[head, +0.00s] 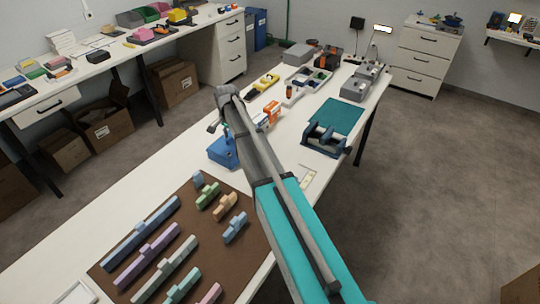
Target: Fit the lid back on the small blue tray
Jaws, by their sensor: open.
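A small blue box-like thing (222,153), which looks like the small blue tray, stands on the white table just left of my arm. Its right side is partly hidden by the arm, and its inside is too small to make out. I cannot pick out its lid for sure.
A brown mat (123,256) with several pastel knobbed bars lies at the near end. A dark blue stand with a teal panel (340,114) is right of my arm. An orange item (272,110) and a yellow item (265,80) lie behind. Grey boxes crowd the far end.

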